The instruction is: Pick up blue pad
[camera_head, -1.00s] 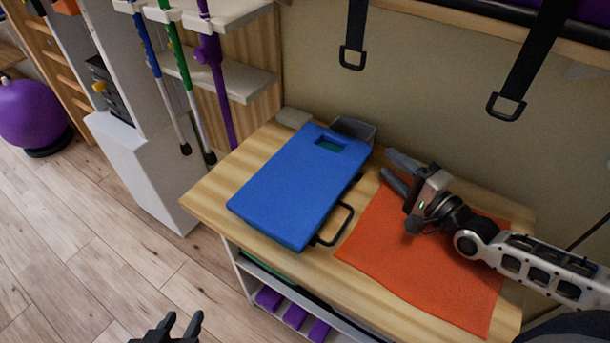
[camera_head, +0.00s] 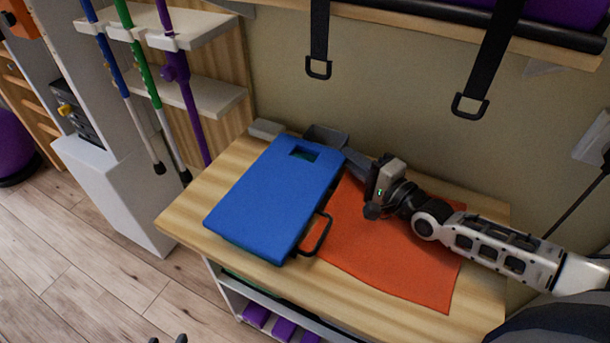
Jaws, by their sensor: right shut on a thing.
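The blue pad (camera_head: 270,195) lies flat on the wooden tabletop (camera_head: 192,213), with a cut-out slot near its far end. A darker green layer shows under it at the slot and the near edge. My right gripper (camera_head: 355,161) reaches in from the right at the pad's far right edge. It is shut on the blue pad there; the fingertips are partly hidden. My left gripper (camera_head: 168,340) barely shows at the bottom edge, its two fingertips apart and empty, away from the table.
A black handle (camera_head: 320,236) sticks out at the pad's right side. An orange cloth (camera_head: 400,255) lies under my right arm. A grey container (camera_head: 326,136) stands behind the pad. Poles and a white cabinet (camera_head: 110,190) stand left. Black straps (camera_head: 485,65) hang above.

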